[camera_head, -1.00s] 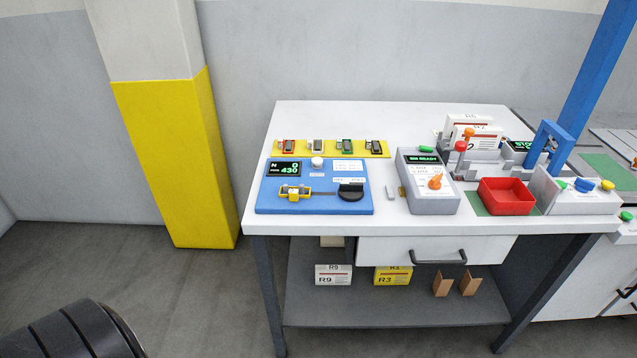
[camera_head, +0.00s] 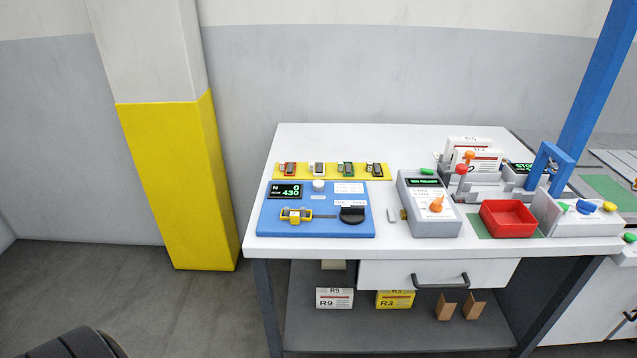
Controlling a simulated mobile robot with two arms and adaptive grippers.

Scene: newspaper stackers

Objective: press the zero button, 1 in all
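A blue board (camera_head: 264,222) lies on the left part of the white table. On it are a black display (camera_head: 286,192) with "N 0" and "430" in green, and a white round button (camera_head: 319,185) to the right of the display. The small label below the button is too small to read, so I cannot confirm that it is the zero button. A yellow slider (camera_head: 295,215) and a black knob (camera_head: 352,214) sit near the board's front. Neither of my grippers is in view, and nothing touches the board.
A yellow strip (camera_head: 330,171) with several small blocks lies behind the board. To the right are a grey box with an orange knob (camera_head: 436,203), a red tray (camera_head: 508,217) and a blue frame (camera_head: 551,165). A yellow-and-white column (camera_head: 180,180) stands left of the table (camera_head: 400,243).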

